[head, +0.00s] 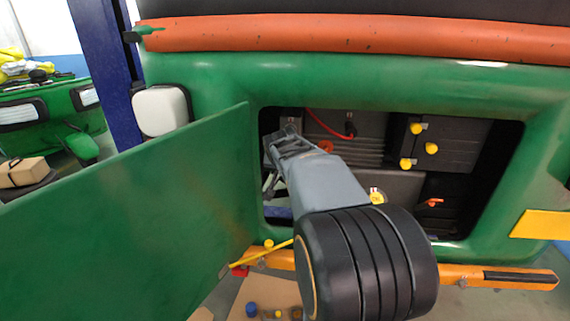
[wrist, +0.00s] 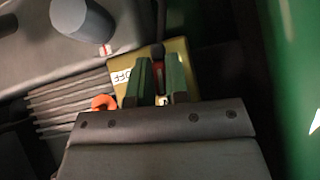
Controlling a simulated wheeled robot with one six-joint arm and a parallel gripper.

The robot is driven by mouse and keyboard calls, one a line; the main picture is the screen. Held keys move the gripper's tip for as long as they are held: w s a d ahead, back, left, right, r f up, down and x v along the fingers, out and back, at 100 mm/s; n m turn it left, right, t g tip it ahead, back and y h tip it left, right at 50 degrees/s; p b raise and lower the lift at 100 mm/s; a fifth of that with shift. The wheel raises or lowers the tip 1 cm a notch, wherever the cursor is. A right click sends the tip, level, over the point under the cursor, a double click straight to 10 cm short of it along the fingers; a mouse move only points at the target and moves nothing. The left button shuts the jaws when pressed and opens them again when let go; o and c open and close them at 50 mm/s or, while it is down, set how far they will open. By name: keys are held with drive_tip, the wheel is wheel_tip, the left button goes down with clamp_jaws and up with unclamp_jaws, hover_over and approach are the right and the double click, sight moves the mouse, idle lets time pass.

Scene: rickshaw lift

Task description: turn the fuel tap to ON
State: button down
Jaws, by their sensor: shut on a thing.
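The fuel tap (wrist: 157,52) shows in the wrist view as a dark stem with a little red, against a yellow plate (wrist: 182,50) with an OFF label at its left side. My gripper (wrist: 159,72) is shut on the tap, with one green finger on each side of it. The fingers hide most of the tap's handle, so its exact angle is unclear. No ON label shows. In the head view my gripper (head: 284,138) reaches into the upper left of the engine bay, and the tap is hidden there.
The open green door panel (head: 130,205) stands left of my arm. The green bay frame (head: 400,88) surrounds the opening. Right of my gripper are a red cable (head: 328,128), several yellow knobs and an OIL cap (head: 377,196). An orange ring (wrist: 103,102) sits beside the plate.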

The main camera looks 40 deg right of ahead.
drive_tip(key=shift+f, duration=0.3)
drive_tip(key=c, duration=1.5)
unclamp_jaws()
drive_tip(key=o, duration=0.4)
drive_tip(key=shift+r, duration=0.1)
drive_tip(key=v, duration=1.3)
drive_tip(key=shift+s+a+r+b, duration=0.1)
drive_tip(key=shift+s+r+b, duration=0.05)
drive_tip(key=shift+r+b, duration=0.2)
drive_tip(key=shift+c, duration=0.2)
